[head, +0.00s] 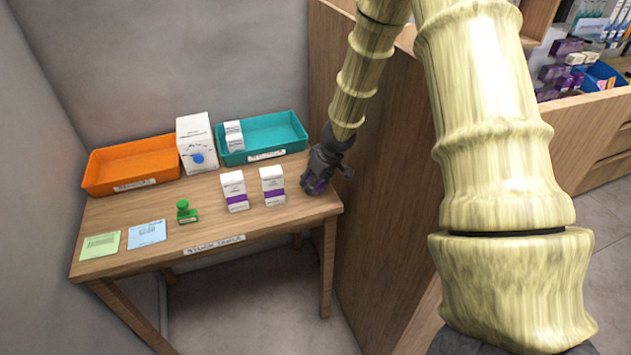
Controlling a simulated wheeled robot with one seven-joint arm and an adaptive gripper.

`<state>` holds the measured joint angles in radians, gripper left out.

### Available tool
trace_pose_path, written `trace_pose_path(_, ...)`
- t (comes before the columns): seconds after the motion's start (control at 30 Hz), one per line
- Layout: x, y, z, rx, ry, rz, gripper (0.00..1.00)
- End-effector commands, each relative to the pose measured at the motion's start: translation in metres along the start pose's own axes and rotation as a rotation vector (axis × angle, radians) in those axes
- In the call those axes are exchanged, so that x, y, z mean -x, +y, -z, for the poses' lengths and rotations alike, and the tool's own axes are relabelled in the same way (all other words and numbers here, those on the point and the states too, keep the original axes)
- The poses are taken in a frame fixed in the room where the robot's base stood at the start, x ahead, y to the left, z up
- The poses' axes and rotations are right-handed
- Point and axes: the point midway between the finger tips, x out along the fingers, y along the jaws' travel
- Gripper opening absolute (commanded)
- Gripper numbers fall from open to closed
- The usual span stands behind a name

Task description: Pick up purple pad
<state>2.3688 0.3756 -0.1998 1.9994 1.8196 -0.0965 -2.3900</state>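My gripper (314,184) is dark grey and points down at the right end of the wooden table, right of two white boxes. A small purple patch (317,185) shows at its fingers, mostly hidden by them. It may be the purple pad, but its shape cannot be made out. I cannot tell whether the fingers are closed on it or whether it touches the table.
The table (210,215) holds an orange tray (130,178), a teal tray (285,143), a large white box (198,140), two purple-banded boxes (234,190) (272,185), a green stamp (186,213), and green (100,245) and blue (147,232) sheets. A wooden partition (370,190) stands close right.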

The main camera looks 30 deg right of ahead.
Motion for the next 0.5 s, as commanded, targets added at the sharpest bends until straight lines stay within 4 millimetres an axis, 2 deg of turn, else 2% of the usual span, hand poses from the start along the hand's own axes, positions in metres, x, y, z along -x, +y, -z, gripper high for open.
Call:
trace_pose_path(0.3,0.027,0.000,0.011,0.000,0.001,-0.001,0.21)
trace_pose_path(0.37,0.022,-0.002,0.007,0.000,0.001,-0.001,0.21)
trace_pose_path(0.5,0.024,-0.006,0.002,0.000,0.001,-0.001,0.21)
